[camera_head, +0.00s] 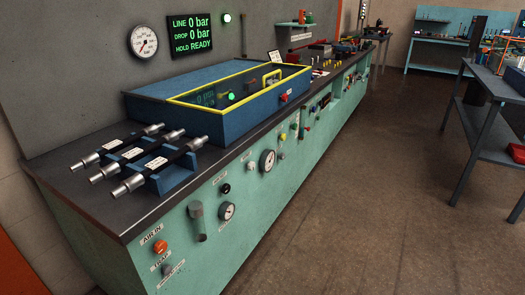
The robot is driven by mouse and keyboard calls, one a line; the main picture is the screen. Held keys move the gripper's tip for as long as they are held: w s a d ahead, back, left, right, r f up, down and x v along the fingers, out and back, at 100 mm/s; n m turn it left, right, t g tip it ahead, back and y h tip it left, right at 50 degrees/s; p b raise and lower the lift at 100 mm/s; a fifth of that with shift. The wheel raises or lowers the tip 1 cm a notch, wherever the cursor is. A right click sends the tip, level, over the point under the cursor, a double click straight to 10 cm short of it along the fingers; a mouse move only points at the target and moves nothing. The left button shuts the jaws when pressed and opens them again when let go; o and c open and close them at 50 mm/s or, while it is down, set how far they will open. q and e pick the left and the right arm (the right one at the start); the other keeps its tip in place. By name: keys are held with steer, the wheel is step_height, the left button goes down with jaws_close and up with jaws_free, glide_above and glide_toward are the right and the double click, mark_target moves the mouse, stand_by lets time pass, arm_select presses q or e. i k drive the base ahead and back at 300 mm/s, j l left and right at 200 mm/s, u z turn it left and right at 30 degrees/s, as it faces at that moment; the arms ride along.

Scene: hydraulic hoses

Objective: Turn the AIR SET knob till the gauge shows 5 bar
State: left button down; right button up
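No label that I can read says AIR SET. A black knob (225,188) sits on the green bench front under a small unreadable label; I cannot tell if it is the AIR SET knob. A round white gauge (227,211) is just below it, its reading too small to tell. A second gauge (267,160) is further right along the front. A larger gauge (144,41) hangs on the wall. Neither of my grippers is in view.
An orange knob (160,246) labelled AIR IN and a grey cylinder (198,221) are on the bench front. Hoses (151,163) lie on top, beside a blue box (225,126) with a yellow-edged lid. The floor (350,220) before the bench is clear; another table (490,82) stands right.

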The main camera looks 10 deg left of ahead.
mark_target(225, 188)
steer(key=i+l, duration=0.1)
steer(key=i, duration=0.85)
steer(key=i+u, duration=0.1)
steer(key=u, duration=0.3)
steer(key=i+l+u, duration=0.1)
steer(key=u, duration=0.35)
steer(key=i+l+u, duration=0.1)
steer(key=u, duration=0.8)
